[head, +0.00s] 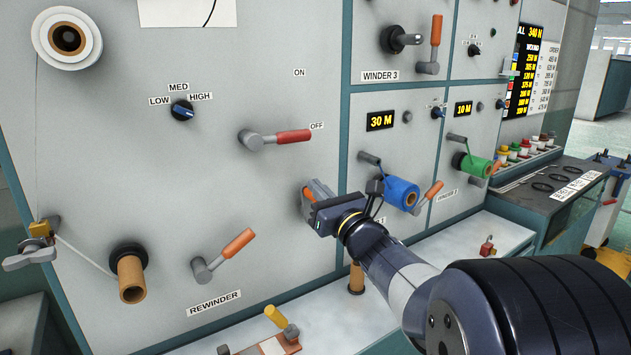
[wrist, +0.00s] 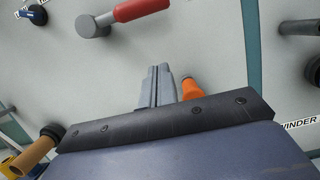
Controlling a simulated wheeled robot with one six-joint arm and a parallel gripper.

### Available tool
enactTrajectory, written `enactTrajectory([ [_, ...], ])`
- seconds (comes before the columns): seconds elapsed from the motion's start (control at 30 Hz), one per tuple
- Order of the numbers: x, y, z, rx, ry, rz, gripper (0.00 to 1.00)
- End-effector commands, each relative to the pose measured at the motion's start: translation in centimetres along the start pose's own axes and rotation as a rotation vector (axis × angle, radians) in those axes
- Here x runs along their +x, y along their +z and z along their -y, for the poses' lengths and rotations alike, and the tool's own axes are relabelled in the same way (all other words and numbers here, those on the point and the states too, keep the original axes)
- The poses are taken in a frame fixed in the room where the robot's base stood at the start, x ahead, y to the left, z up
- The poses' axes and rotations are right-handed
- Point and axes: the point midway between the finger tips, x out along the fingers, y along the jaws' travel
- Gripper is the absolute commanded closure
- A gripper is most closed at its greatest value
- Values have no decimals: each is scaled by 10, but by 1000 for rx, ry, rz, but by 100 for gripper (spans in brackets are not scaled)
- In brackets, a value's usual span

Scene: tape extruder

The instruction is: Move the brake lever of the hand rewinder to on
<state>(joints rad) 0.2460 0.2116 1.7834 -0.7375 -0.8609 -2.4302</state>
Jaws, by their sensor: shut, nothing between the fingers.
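The brake lever (head: 275,138) is a grey hub and arm with a red handle on the left panel. Its handle points right, at the OFF label (head: 317,126); the ON label (head: 299,72) is above. In the wrist view the red handle (wrist: 140,8) is at the top edge, partly cut off. My gripper (head: 317,188) is below and right of the lever, apart from it. In the wrist view its two grey fingers (wrist: 159,70) are together, with nothing between them.
An orange handle (wrist: 190,88) is right beside my fingers; its lever is partly hidden. The rewinder's orange crank (head: 222,255) is lower left. A selector knob (head: 182,111) is up left. A blue roll (head: 402,194) is to the right. The panel between gripper and brake lever looks clear.

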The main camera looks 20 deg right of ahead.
Motion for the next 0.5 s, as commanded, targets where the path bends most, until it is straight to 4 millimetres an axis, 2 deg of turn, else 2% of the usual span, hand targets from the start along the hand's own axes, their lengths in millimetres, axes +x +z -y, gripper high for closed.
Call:
enactTrajectory([
  [0.1,28,1,-1,4,3,-2,100],
  [0.33,76,1,-1,4,1,-2,100],
  [0.4,76,19,0,1,-1,3,100],
  [0.5,79,30,0,2,-2,0,100],
])
